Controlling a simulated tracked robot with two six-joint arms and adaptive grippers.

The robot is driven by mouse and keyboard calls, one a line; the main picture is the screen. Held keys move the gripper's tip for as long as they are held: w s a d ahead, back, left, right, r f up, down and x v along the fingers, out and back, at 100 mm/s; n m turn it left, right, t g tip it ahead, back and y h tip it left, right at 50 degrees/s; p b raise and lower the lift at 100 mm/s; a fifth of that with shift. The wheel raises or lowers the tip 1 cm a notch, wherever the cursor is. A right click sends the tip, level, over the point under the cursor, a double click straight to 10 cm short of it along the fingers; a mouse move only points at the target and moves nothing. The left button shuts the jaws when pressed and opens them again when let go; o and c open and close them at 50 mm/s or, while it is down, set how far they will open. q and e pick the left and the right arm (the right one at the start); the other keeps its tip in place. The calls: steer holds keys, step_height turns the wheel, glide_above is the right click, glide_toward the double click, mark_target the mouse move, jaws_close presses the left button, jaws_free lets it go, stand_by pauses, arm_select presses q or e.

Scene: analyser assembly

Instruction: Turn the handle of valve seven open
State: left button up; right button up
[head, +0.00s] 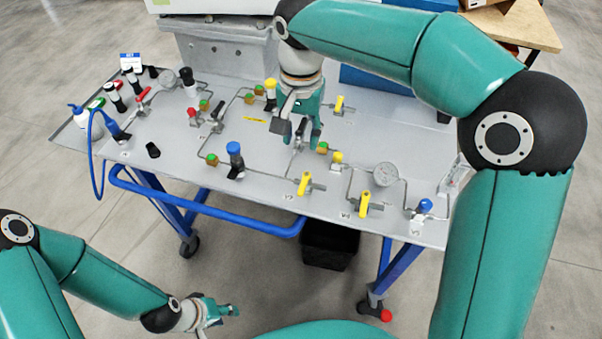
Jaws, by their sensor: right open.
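The grey panel table (270,200) carries several valves on thin pipes. The tags are too small to read surely, so I cannot tell which is valve seven. My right gripper (301,133) points down over the panel's middle, its fingers open. A valve with a dark handle (300,131) is between or just behind the fingers; contact cannot be told. Yellow valve handles stand at the front (305,183), front right (364,203) and back (339,104). Another dark handle (218,112) is left of the gripper. My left gripper (222,311) is low, away from the table; its jaw opening is unclear.
A blue-capped fitting (235,152), a round gauge (385,174) and a red-handled valve (144,94) stand up from the panel. A wash bottle (90,118) and vials are at the left. A blue rail (200,204) runs along the front.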

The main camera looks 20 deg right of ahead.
mark_target(303, 187)
step_height(303, 187, down, 16)
steer(key=shift+s+d+f+p, duration=0.1)
steer(key=shift+d+f+p, duration=0.05)
steer(key=shift+f+p, duration=0.15)
steer(key=shift+c, duration=0.4)
steer(key=shift+d, duration=0.1)
jaws_close()
